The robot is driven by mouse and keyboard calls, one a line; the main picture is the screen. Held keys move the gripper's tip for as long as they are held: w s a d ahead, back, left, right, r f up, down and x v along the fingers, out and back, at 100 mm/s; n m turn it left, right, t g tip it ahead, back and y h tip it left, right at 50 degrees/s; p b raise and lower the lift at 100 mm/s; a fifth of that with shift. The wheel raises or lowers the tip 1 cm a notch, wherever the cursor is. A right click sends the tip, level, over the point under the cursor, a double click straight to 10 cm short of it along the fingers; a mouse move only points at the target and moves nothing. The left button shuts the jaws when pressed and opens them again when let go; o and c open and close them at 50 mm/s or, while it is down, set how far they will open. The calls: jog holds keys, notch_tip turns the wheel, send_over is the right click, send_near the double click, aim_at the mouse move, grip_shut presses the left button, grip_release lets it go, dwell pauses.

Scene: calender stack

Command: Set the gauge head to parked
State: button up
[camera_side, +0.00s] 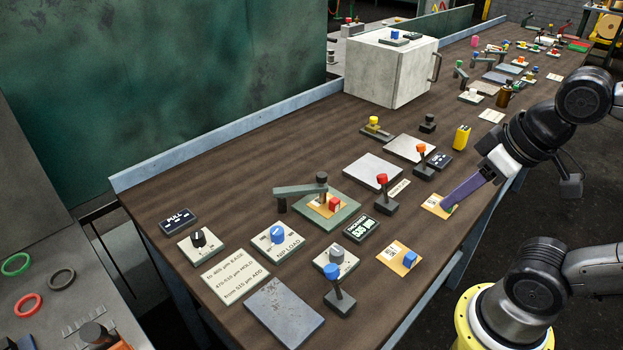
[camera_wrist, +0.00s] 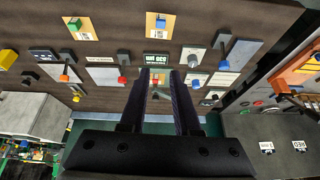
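The gauge head appears to be the grey swing arm with a dark knob (camera_side: 321,180); it reaches over a green plate (camera_side: 345,218) that bears an orange card and a red block (camera_side: 334,203). In the wrist view the red block (camera_wrist: 155,79) shows between my fingers, and the arm is mostly hidden. A small thickness display (camera_side: 361,229) beside the plate seems to read 535. My gripper (camera_side: 447,204) is right of the gauge, above an orange card with a green block, and apart from the gauge. In the wrist view its two fingers (camera_wrist: 158,72) are apart with nothing held.
In front are a blue-knobbed lever (camera_side: 337,288), a grey dial (camera_side: 332,271) and a blue block (camera_side: 409,259). A white box (camera_side: 385,72) stands behind.

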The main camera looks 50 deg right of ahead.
jog(key=o, duration=0.4)
jog(key=shift+m, duration=0.5)
jog(key=r, duration=0.1)
jog(key=w+r, duration=0.1)
jog(key=r, duration=0.1)
jog(key=w+r, duration=0.1)
jog(key=shift+r, duration=0.3)
jog(key=w+r+m, duration=0.1)
jog(key=w+r, duration=0.3)
jog(key=w, duration=0.1)
jog(key=m+g, duration=0.2)
jog(key=g, duration=0.3)
send_over(322, 175)
notch_tip(322, 175, down, 6)
notch_tip(322, 175, down, 14)
jog(key=shift+r, duration=0.2)
grip_shut()
